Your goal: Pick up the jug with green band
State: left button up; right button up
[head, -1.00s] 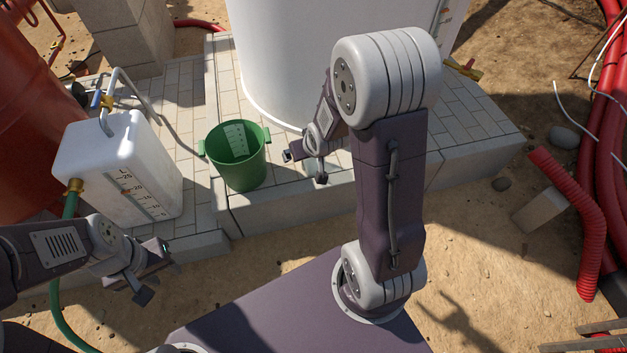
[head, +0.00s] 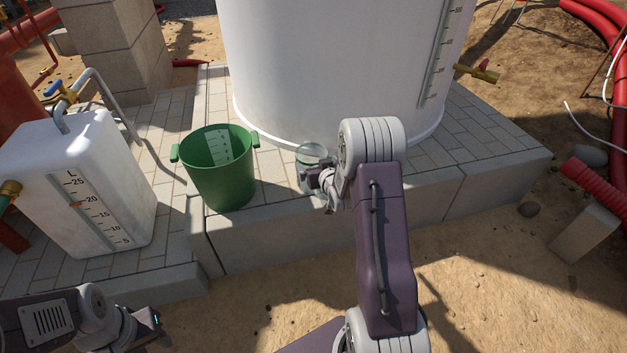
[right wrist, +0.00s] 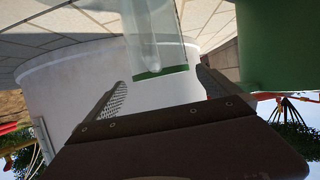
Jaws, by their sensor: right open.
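The clear jug (head: 311,153) stands on the paved ledge at the foot of the white tank, partly hidden behind my right gripper (head: 318,181). In the right wrist view the jug (right wrist: 153,35) is see-through with a green band (right wrist: 160,73) and lies in line with the gap between my fingers. That right gripper (right wrist: 160,92) is open and empty there; I cannot tell whether a finger touches the jug. My left gripper (head: 148,332) is low at the left, away from the jug, and its jaws are unclear.
A green bucket (head: 218,180) stands left of the jug. A white tank (head: 330,60) rises close behind it. A white container (head: 90,190) with a litre scale stands further left. Red hoses (head: 605,175) lie at the right. The ledge front drops to sand.

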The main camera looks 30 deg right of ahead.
jog(key=shift+w+f, duration=0.15)
jog(key=shift+w, duration=0.05)
jog(key=b+x, duration=0.3)
jog(key=x, duration=0.2)
jog(key=shift+w+d+b, duration=0.15)
jog(key=shift+d+b, duration=0.05)
jog(key=shift+b, duration=0.15)
